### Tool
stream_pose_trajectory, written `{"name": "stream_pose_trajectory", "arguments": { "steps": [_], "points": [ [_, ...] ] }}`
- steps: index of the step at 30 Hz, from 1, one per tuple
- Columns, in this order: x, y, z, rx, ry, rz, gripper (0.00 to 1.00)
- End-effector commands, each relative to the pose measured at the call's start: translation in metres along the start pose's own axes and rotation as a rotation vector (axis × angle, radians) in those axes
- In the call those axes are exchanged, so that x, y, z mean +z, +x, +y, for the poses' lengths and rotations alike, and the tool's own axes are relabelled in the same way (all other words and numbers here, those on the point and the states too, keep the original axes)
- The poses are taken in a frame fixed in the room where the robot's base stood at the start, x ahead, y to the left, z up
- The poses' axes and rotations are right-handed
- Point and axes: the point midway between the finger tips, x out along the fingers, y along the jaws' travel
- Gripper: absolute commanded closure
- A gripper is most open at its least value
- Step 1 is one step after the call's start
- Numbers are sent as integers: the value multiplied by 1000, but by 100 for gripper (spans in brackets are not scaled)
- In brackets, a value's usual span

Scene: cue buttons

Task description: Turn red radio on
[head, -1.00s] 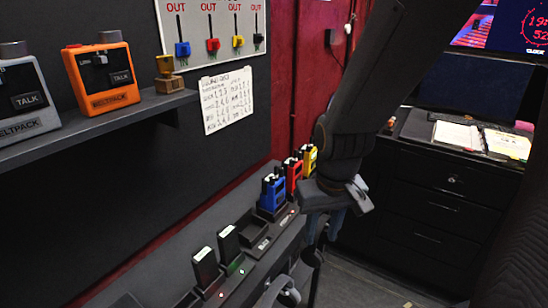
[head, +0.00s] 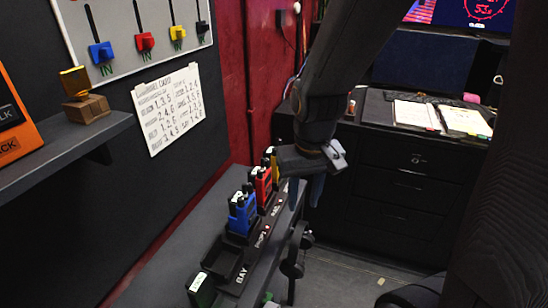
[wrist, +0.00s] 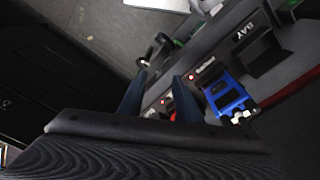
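The red radio (head: 262,186) stands upright in a charging bay of the dark rack, between the blue radio (head: 242,217) and the yellow radio (head: 273,160). My gripper (head: 308,190) is to the right of the red radio, with its fingers pointing down. In the wrist view my gripper (wrist: 160,97) has its two fingers apart with nothing held between them. A small part of the red radio (wrist: 184,106) shows behind one finger there; most of it is hidden. The blue radio (wrist: 228,97) is in plain sight beside that finger. The red radio's switch is too small to make out.
The rack (head: 218,262) has an empty bay and a dark pack (head: 200,290) nearer to me. A shelf (head: 60,155) juts from the left wall under a lever board (head: 125,30). A drawer cabinet (head: 410,190) stands behind my gripper.

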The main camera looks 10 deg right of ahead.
Motion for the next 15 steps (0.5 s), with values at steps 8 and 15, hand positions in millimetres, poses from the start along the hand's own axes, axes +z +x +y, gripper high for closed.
{"name": "stream_pose_trajectory", "arguments": {
  "steps": [8, 15],
  "points": [
    [-73, -76, -57, 10, -13, -62, 69],
    [-103, -106, -87, 24, -9, -94, 69]
  ]
}}
